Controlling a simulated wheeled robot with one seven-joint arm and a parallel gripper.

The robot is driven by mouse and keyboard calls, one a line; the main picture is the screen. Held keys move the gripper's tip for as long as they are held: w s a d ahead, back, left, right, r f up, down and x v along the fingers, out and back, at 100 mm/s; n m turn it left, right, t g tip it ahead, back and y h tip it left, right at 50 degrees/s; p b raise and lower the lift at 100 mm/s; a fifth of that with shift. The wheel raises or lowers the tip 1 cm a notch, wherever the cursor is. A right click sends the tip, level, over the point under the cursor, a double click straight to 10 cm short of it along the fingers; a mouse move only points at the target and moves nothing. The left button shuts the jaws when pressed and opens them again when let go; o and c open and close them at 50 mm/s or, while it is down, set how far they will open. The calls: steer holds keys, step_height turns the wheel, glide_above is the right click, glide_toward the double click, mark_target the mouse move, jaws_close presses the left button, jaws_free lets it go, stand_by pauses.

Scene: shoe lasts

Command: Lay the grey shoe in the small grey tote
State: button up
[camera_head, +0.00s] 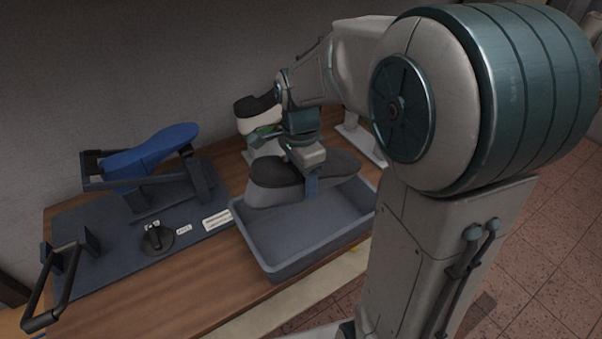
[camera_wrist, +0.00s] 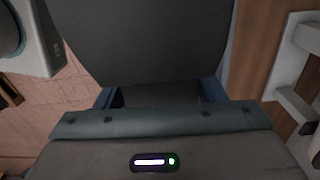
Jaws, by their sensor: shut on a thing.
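The grey shoe (camera_head: 275,195) has a dark sole facing up and is held over the small grey tote (camera_head: 318,251). My gripper (camera_head: 311,186) is shut across the middle of the shoe from above. In the wrist view the dark sole of the grey shoe (camera_wrist: 150,40) fills the upper middle, between the two fingers of my gripper (camera_wrist: 160,95). The tote's floor shows bare below the shoe in the head view. Whether the shoe touches the tote's far wall I cannot tell.
A blue shoe form (camera_head: 152,150) sits on a dark fixture (camera_head: 150,205) at the left. Another shoe (camera_head: 258,108), dark-soled and pale, stands on a stand behind my gripper. A black handle frame (camera_head: 62,285) is at the front left. Wooden tabletop (camera_head: 190,290) is clear in front.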

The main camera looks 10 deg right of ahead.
steer(key=shift+f+b, duration=2.4)
steer(key=shift+f, duration=0.75)
steer(key=o, duration=1.3)
step_height(320, 180, up, 14)
steer(key=shift+w+f, duration=0.1)
steer(key=s+f+n+t, duration=0.1)
steer(key=s+f+n, duration=0.2)
steer(key=s+n, duration=0.1)
steer(key=s+d+f+n+t, duration=0.1)
steer(key=s+f+n, duration=0.1)
steer(key=s+n, duration=0.3)
steer(key=s+d+f+n+t, duration=0.1)
steer(key=s+f+n, duration=0.2)
steer(key=n, duration=0.3)
steer(key=shift+s+f, duration=0.35)
steer(key=shift+s, duration=0.35)
